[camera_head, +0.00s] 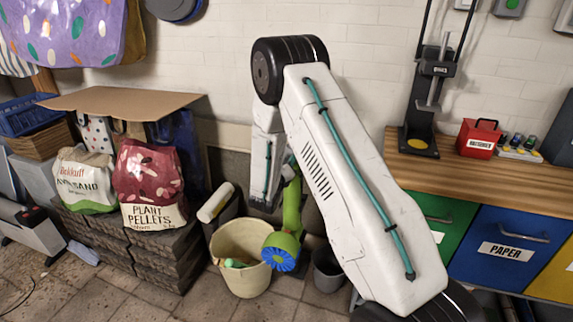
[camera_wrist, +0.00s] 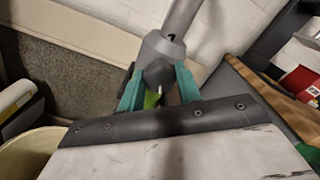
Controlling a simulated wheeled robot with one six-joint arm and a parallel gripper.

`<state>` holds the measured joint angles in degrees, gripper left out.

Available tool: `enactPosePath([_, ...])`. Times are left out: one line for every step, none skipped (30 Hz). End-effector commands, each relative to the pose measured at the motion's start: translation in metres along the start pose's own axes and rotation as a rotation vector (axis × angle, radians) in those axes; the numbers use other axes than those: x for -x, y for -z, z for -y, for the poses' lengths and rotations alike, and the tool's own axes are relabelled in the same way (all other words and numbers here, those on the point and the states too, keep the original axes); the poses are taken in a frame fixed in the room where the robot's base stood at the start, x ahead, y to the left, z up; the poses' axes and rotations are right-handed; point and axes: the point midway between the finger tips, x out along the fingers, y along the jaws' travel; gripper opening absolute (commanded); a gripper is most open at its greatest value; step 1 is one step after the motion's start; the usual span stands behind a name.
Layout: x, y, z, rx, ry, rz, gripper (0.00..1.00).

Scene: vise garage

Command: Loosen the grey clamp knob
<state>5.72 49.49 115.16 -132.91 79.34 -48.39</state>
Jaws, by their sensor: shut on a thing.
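In the wrist view, my gripper (camera_wrist: 158,73) has its two teal fingers on either side of a grey piece, which I take for the clamp knob (camera_wrist: 160,52). The fingers are shut on it. A grey pole (camera_wrist: 182,16) rises from this piece. A bit of green (camera_wrist: 151,99) shows between the fingers. In the head view, my white arm hides the gripper and knob. A green tool body (camera_head: 291,207) with a blue disc (camera_head: 280,260) hangs down beside my arm.
A cream bucket (camera_head: 240,285) stands below, close to the blue disc. A dark bucket (camera_head: 328,273) is to its right. A wooden workbench (camera_head: 440,178) over bins (camera_head: 512,248) is at the right. The wall is close behind.

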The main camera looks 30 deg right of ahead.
Motion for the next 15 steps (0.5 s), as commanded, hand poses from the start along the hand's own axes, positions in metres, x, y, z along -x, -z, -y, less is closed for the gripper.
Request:
enactPosePath([0.0001, 0.0001, -0.0001, 0.044, -0.001, 0.0, 0.11])
enactPosePath([0.0001, 0.0001, -0.0002, 0.073, -0.001, 0.0, 0.11])
enactPosePath([0.0001, 0.0002, -0.0002, 0.111, -0.001, 0.0, 0.11])
enactPosePath([0.0001, 0.0002, -0.0002, 0.139, -0.002, 0.0, 0.11])
enactPosePath([0.0001, 0.0002, -0.0003, 0.168, -0.002, 0.0, 0.11])
enactPosePath([0.0001, 0.0002, -0.0004, 0.206, -0.002, 0.0, 0.11])
enactPosePath([0.0001, 0.0002, -0.0004, 0.234, -0.002, 0.0, 0.11])
enactPosePath([0.0001, 0.0002, -0.0004, 0.263, -0.003, 0.0, 0.11])
enactPosePath([0.0002, 0.0003, -0.0005, 0.301, -0.003, 0.0, 0.11])
enactPosePath([0.0002, 0.0003, -0.0005, 0.329, -0.003, 0.0, 0.11])
enactPosePath([0.0002, 0.0003, -0.0006, 0.358, -0.003, 0.0, 0.11])
enactPosePath([0.0002, 0.0003, -0.0006, 0.396, -0.004, 0.0, 0.11])
enactPosePath([0.0002, 0.0004, -0.0007, 0.424, -0.004, 0.0, 0.11])
enactPosePath([0.0002, 0.0004, -0.0007, 0.453, -0.004, 0.0, 0.11])
enactPosePath([0.0002, 0.0005, -0.0007, 0.491, -0.005, 0.0, 0.11])
